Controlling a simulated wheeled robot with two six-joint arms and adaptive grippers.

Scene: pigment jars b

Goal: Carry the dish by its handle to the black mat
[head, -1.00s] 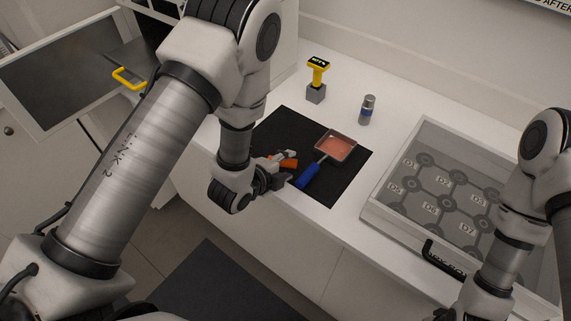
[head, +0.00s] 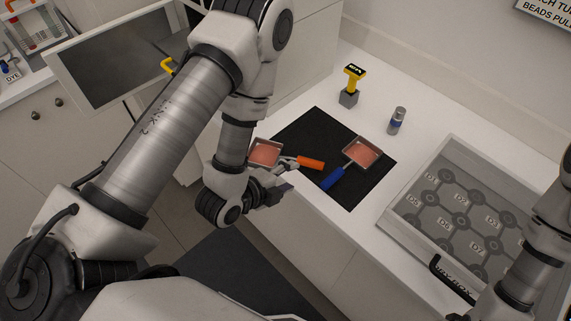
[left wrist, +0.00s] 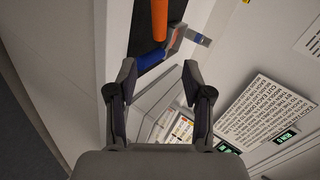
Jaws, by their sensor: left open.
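The black mat (head: 297,127) lies on the white counter. A square dish with a blue handle (head: 334,178) and pinkish contents (head: 362,153) rests on it. A second dish with an orange handle (head: 312,162) and similar contents (head: 265,153) is at the mat's left side, partly hidden by my arm. My left gripper (head: 287,179) is beside the orange handle at the counter's front edge. In the left wrist view its jaws (left wrist: 158,74) are open and empty. The orange handle (left wrist: 160,20) and blue handle (left wrist: 150,58) lie beyond the fingertips. My right gripper is out of view.
A yellow-and-black tool on a grey block (head: 350,98) and a small silver jar with a blue band (head: 397,121) stand behind the mat. A tray with labelled round places (head: 450,149) is at right. A cabinet door (head: 60,75) hangs open at left.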

